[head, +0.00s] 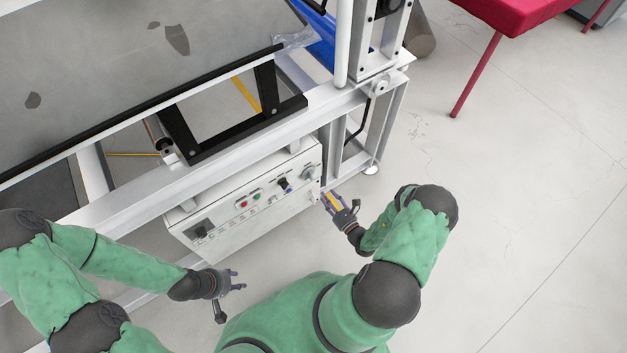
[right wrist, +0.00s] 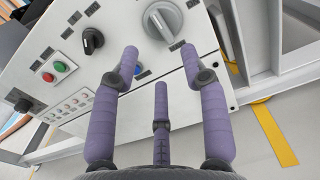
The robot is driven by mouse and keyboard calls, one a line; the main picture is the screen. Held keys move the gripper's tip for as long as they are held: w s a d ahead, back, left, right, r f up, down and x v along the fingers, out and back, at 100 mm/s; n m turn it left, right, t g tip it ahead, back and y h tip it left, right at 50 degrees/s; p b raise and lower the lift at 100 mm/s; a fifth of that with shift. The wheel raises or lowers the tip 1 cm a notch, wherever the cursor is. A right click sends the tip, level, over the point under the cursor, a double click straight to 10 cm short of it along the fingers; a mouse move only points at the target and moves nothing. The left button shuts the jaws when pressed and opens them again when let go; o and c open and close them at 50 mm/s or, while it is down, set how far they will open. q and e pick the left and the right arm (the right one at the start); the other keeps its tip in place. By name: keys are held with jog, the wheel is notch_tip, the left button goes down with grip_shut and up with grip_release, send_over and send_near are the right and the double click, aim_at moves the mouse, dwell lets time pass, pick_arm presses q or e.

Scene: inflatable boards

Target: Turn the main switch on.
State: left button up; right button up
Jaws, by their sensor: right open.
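The control box (head: 250,222) hangs under the white frame, with its panel facing me. A large grey rotary knob (head: 309,173) sits at the panel's right end; it fills the top of the right wrist view (right wrist: 172,18). It looks like the main switch, but its label is too small to read. My right gripper (head: 332,203) is open and empty just in front of the panel's right end. In the right wrist view its purple fingers (right wrist: 160,65) are spread below the grey knob, apart from it. My left gripper (head: 236,283) is open and empty, left of the panel's front.
A smaller black knob (right wrist: 93,40) is left of the grey knob. Green (right wrist: 60,66) and red (right wrist: 48,77) buttons are further left. The frame's upright leg (head: 385,130) stands right of the box. The floor (head: 520,220) to the right is clear.

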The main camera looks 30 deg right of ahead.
aim_at(312, 178)
jog(key=w+b, duration=0.1)
jog(key=w, duration=0.2)
jog(key=w+b, duration=0.1)
jog(key=w, duration=0.2)
jog(key=w+a, duration=0.1)
jog(key=w, duration=0.3)
jog(key=shift+w+b, duration=0.1)
jog(key=shift+b, duration=0.3)
grip_shut()
